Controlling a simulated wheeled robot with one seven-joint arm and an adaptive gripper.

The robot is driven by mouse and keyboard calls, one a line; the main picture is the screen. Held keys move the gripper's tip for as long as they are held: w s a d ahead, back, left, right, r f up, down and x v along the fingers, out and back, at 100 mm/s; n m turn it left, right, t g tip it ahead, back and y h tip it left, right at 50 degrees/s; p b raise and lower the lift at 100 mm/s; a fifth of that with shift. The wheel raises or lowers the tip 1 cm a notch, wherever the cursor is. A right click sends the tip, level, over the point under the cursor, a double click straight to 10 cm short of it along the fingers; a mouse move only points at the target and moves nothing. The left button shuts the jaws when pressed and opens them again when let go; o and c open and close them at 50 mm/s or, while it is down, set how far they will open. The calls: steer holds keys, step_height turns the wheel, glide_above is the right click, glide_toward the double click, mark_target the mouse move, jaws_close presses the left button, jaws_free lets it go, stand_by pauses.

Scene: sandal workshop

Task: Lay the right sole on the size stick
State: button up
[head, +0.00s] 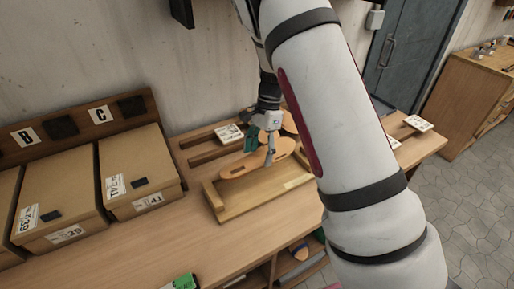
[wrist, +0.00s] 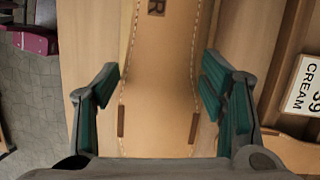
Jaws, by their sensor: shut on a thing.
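The right sole (head: 240,167) is a tan, stitched sole with dark slots. It also shows in the wrist view (wrist: 165,70), marked with an "R". My gripper (head: 262,150) is shut on this sole, with a green-padded finger on each side in the wrist view (wrist: 161,95). The size stick (head: 240,204) is a long wooden board with a raised stop at its left end, lying on the bench. The sole is over the board's back side in the head view; I cannot tell whether it touches. My fingers hide part of the sole.
Shoe boxes (head: 142,178) stand at the left on the bench (head: 150,250). Behind the stick lie wooden strips with a label card (head: 229,133). Another tan piece (head: 289,122) shows partly behind my gripper. A green item (head: 181,282) lies at the front edge.

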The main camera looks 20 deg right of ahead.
steer(key=shift+w+d+f, duration=0.1)
steer(key=shift+f, duration=0.6)
steer(key=shift+f+b, duration=0.45)
steer(key=shift+f, duration=2.15)
steer(key=o, duration=1.3)
steer(key=shift+s+d+r+p, duration=0.15)
steer(key=shift+s+d, duration=0.4)
steer(key=shift+d, duration=0.3)
steer(key=shift+s+d+p, duration=0.2)
steer(key=shift+s+d, duration=0.35)
steer(key=shift+d, duration=0.25)
steer(key=shift+s+d+r+p, duration=0.15)
steer(key=shift+s+d, duration=0.4)
steer(key=shift+d, duration=0.3)
steer(key=shift+f, duration=0.1)
